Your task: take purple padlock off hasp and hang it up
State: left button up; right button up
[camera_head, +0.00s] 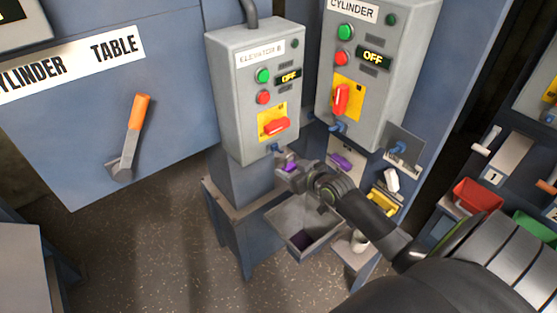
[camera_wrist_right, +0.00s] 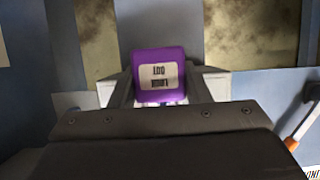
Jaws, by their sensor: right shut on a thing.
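The purple padlock (camera_wrist_right: 158,72), with a white label on its face, sits between the fingers of my right gripper (camera_wrist_right: 158,96) in the wrist view. In the head view the padlock (camera_head: 291,168) shows as a small purple patch in the right gripper (camera_head: 293,173), just below the ELEVATOR B box (camera_head: 255,95). A small blue hasp part (camera_head: 277,148) shows under that box, above the gripper. The padlock's shackle is hidden, so I cannot tell whether it is through the hasp. My left gripper is not in view.
A CYLINDER box (camera_head: 366,70) stands to the right, with another purple item (camera_head: 340,161) below it. An open grey bin (camera_head: 303,225) is under my right gripper. A yellow item (camera_head: 383,203) and a red bin (camera_head: 477,196) are farther right. An orange-handled lever (camera_head: 137,115) is left.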

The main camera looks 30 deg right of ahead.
jog(key=x, duration=0.2)
jog(key=r+p+x, duration=0.1)
jog(key=x, duration=0.2)
jog(key=shift+w+f, duration=0.1)
jog(key=shift+w, duration=0.3)
jog(key=shift+f, duration=0.25)
jog(key=o, duration=1)
jog(key=shift+o, duration=0.2)
jog(key=a+b+v, duration=0.1)
jog(key=v, duration=1.6)
jog(key=shift+s+b, duration=0.2)
jog(key=shift+b, duration=0.1)
